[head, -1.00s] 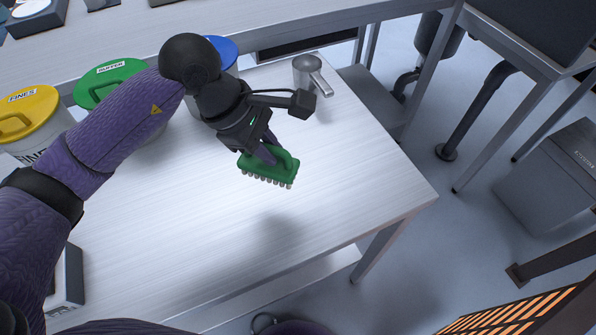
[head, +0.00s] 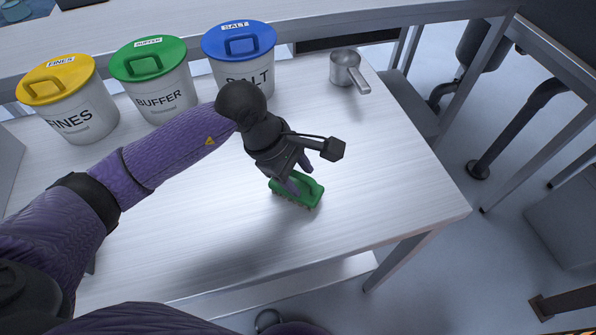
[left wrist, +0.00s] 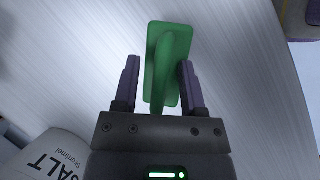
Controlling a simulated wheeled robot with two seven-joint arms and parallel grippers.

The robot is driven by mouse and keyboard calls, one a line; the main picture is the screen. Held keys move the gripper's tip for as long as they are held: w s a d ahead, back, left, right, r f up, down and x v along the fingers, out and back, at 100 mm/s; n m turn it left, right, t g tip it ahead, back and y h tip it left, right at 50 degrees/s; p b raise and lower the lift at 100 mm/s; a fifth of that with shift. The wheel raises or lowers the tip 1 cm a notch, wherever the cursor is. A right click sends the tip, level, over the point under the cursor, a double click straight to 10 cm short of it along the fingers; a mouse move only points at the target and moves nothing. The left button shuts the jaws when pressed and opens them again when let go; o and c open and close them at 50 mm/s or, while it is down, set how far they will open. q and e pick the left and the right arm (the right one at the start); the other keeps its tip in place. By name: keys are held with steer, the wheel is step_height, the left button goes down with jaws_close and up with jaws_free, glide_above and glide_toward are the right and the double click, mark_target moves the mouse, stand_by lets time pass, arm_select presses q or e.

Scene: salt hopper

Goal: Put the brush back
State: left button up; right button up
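The green brush (head: 298,190) is on the white-grey table (head: 400,190), right of its middle, and appears to rest there. My left gripper (head: 298,178) is directly above it, pointing down. In the left wrist view the brush (left wrist: 168,60) has a raised handle lying between the two purple fingers of my left gripper (left wrist: 160,85). Gaps show between the fingers and the handle, so the gripper is open around it. The bristles are mostly hidden under the brush body. My right gripper is not in view.
Lidded tubs stand along the back: yellow FINES (head: 72,112), green BUFFER (head: 160,95) and blue SALT (head: 245,75). A metal scoop (head: 345,68) lies at the back right. The table's front and right are clear.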

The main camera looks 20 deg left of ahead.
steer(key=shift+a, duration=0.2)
arm_select(q)
steer(key=shift+r, duration=0.25)
steer(key=p+v, duration=0.3)
steer(key=v, duration=0.9)
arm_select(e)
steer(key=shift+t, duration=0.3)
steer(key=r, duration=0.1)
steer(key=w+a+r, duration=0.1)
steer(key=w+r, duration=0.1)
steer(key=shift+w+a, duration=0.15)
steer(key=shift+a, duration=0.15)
arm_select(q)
steer(key=shift+f, duration=0.1)
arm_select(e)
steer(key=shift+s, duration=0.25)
